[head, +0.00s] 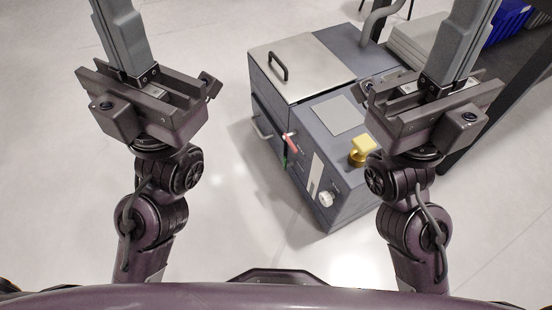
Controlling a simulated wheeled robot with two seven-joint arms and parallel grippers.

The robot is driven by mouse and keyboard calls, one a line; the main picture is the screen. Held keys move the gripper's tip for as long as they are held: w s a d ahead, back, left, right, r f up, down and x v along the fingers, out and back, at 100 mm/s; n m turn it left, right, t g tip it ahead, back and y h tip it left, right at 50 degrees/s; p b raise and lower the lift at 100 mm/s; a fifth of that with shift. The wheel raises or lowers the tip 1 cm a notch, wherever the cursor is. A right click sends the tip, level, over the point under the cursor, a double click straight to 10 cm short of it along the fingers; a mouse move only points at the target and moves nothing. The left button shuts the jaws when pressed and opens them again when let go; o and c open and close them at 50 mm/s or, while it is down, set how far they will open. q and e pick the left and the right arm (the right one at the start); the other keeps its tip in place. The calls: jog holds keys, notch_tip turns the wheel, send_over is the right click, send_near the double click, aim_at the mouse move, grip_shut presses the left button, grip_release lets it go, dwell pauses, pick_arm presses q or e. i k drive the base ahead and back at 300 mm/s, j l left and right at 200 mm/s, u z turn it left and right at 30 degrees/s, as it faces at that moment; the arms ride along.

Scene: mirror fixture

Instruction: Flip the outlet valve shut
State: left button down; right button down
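A grey machine (325,110) stands on the floor, right of centre. A small red lever handle (290,142), probably the outlet valve, sticks out from its front side; a dark green-tinted part (285,160) hangs just below it. The lever's exact setting is too small to tell. My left gripper (120,35) is to the left of the machine, with its grey fingers together at the middle of its rail. My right gripper (463,38) is to the right, its fingers also together, and overlaps the machine's right part in view. Both appear empty, but their fingertips run out of frame.
The machine has a silver lid with a black handle (278,66), a yellow knob (362,150), a white dial (327,198) and a side handle (262,128). A dark frame (515,90) and blue bins (508,18) stand at the right. The floor at left is clear.

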aim_at(285, 166)
jog(key=i+j+z, duration=0.2)
jog(key=j+z, duration=0.3)
jog(key=j, duration=1.35)
jog(key=k+j+z, duration=0.1)
jog(key=j+z, duration=0.35)
jog(key=j, duration=1.4)
